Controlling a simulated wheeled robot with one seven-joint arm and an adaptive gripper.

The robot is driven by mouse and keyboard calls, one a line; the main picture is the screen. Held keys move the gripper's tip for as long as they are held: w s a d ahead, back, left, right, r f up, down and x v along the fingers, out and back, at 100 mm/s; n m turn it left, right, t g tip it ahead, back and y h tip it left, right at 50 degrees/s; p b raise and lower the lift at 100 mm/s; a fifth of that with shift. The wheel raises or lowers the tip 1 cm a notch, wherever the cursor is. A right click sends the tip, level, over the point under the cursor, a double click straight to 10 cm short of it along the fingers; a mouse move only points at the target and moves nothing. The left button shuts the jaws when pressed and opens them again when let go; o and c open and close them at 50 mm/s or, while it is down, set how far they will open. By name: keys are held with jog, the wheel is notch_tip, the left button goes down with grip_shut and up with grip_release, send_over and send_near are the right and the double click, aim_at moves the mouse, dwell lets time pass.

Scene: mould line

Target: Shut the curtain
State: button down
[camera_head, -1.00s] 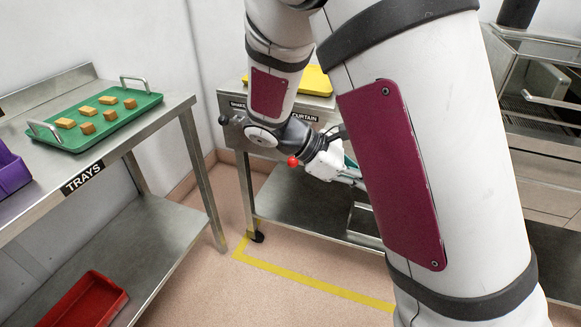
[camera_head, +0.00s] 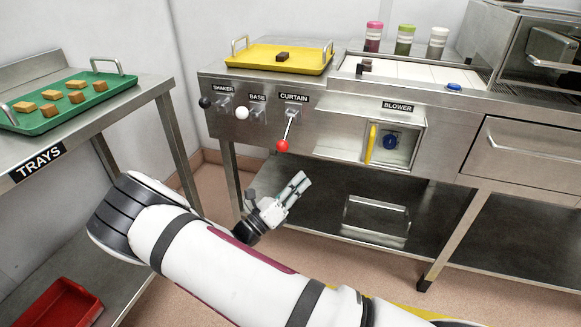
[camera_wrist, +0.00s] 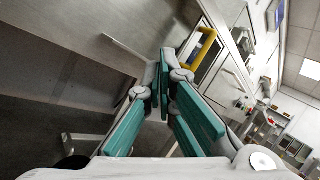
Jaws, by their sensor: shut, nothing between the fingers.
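The CURTAIN lever with its red ball (camera_head: 283,146) is on the front of the steel machine, under the CURTAIN label (camera_head: 294,98). The lever points down, with the ball slightly left of its pivot. My gripper (camera_head: 303,181) is below and slightly right of the red ball in the head view, apart from it. Its green-padded fingers are shut and empty; they also show in the wrist view (camera_wrist: 165,75). The red ball cannot be made out in the wrist view. I cannot pick out the curtain itself.
Left of the lever are the white BASE knob (camera_head: 242,113) and black SHAKER knob (camera_head: 205,102). Right is the BLOWER recess with a yellow handle (camera_head: 371,144). A yellow tray (camera_head: 310,61) is above; a lower shelf (camera_head: 330,205) is below. The TRAYS table (camera_head: 150,92) stands left.

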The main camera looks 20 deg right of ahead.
aim_at(287, 132)
jog(key=w+a+f+n+t+y+b, duration=0.1)
jog(key=w+a+f+n+t, duration=0.1)
jog(key=a+f+n+t, duration=0.1)
jog(key=shift+f+n+t, duration=0.8)
jog(key=shift+n+t, duration=0.2)
jog(key=shift+t, duration=0.1)
jog(key=shift+w, duration=0.1)
jog(key=w+d+r+b, duration=0.3)
jog(key=w+r, duration=0.2)
jog(key=r, duration=0.1)
jog(key=shift+w+d+r, duration=0.25)
jog(key=shift+w, duration=0.15)
jog(key=shift+r, duration=0.15)
jog(key=shift+s+a+r+y+p, duration=0.2)
jog(key=shift+y+p, duration=0.3)
jog(key=shift+p, duration=0.25)
